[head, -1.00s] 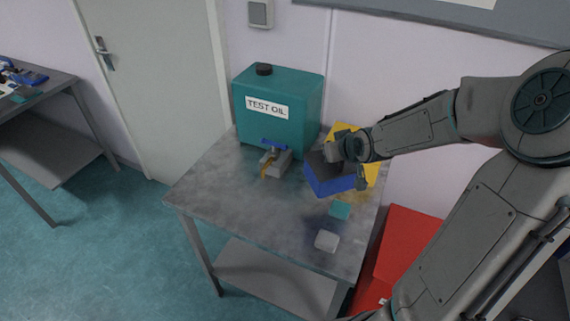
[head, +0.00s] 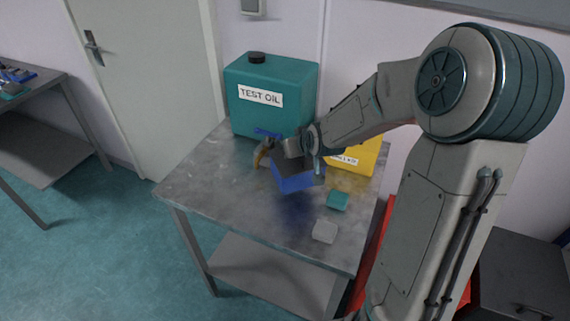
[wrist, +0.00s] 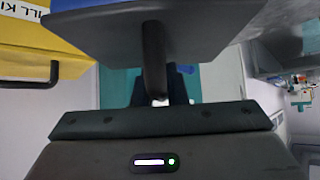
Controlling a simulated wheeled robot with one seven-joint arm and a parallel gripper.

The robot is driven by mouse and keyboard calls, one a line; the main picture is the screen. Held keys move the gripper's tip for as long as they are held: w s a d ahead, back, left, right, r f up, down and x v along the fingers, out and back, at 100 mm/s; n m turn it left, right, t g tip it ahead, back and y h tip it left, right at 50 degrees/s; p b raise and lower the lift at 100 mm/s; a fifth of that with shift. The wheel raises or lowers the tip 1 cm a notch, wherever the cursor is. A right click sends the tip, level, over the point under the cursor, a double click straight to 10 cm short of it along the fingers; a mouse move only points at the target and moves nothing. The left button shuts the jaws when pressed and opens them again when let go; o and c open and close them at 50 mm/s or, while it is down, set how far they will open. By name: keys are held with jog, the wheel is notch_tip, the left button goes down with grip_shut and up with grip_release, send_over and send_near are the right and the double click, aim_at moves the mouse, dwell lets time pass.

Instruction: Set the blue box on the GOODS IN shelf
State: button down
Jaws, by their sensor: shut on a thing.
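The blue box (head: 297,181) has blue sides and a dark grey top. My gripper (head: 305,152) is shut on it at its upper side. The box is slightly tilted and appears to hang a little above the grey table, with a dark bluish patch on the tabletop below it. In the wrist view the box (wrist: 205,30) fills the top as a dark mass, and my gripper (wrist: 155,75) reaches it; the exact contact is hard to make out. No shelf marked GOODS IN can be read in either view.
The grey table (head: 215,185) has a lower shelf. A teal TEST OIL can (head: 270,115) stands behind the box, a yellow box (head: 362,155) to the right, and a clamp-like tool (head: 262,152) left. Teal (head: 338,201) and pale (head: 325,231) blocks lie in front. The table's left front is clear.

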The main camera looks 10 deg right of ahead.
aim_at(285, 161)
jog(key=shift+w+a+f, duration=0.3)
jog(key=shift+a+f, duration=0.15)
jog(key=shift+a, duration=0.3)
jog(key=shift+w+a+f, duration=0.3)
jog(key=shift+a+f, duration=0.1)
jog(key=shift+a, duration=0.3)
jog(key=shift+f, duration=2.05)
jog(key=shift+f, duration=0.2)
jog(key=c, duration=1.5)
grip_release()
jog(key=shift+o, duration=0.2)
jog(key=shift+r, duration=0.15)
